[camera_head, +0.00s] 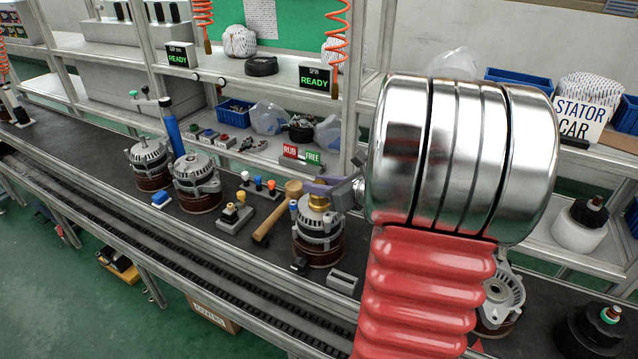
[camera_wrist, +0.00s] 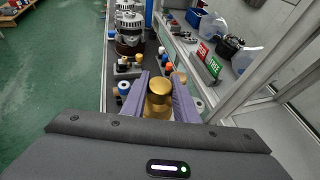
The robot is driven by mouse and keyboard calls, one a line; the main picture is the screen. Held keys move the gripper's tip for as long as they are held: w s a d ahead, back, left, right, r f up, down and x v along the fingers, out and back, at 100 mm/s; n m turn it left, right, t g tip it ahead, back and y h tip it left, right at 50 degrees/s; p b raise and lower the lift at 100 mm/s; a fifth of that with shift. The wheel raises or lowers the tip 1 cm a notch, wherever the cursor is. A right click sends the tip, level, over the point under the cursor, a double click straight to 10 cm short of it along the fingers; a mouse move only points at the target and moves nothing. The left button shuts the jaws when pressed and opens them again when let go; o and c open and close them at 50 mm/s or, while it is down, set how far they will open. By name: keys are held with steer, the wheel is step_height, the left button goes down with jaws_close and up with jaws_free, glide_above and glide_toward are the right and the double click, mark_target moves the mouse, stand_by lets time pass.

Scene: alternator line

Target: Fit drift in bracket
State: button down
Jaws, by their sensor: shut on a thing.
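My gripper (camera_head: 322,189), with purple fingers, is shut on a brass drift (camera_head: 319,203). In the wrist view, the drift (camera_wrist: 158,100) stands between the two fingers (camera_wrist: 163,88), its round stepped top facing the camera. In the head view, the drift is upright over the middle of a silver alternator bracket (camera_head: 318,228) on a brown round base. The drift's lower end is hidden, so I cannot tell how deep it sits in the bracket. My red and chrome arm covers the right of the head view.
A wooden-handled mallet (camera_head: 277,212) lies just left of the bracket. A small stand with coloured knobs (camera_head: 235,214) is beside it. Two more alternators (camera_head: 197,182) stand farther left. A grey block (camera_head: 342,282) lies in front. A RUB/FREE sign (camera_head: 301,155) stands behind.

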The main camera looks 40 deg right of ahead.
steer(key=c, duration=1.3)
jaws_free()
steer(key=shift+c, duration=0.2)
steer(key=shift+f, duration=0.1)
steer(key=shift+s, duration=0.1)
steer(key=v, duration=1.3)
steer(key=shift+s+r, duration=0.2)
steer(key=shift+s, duration=0.05)
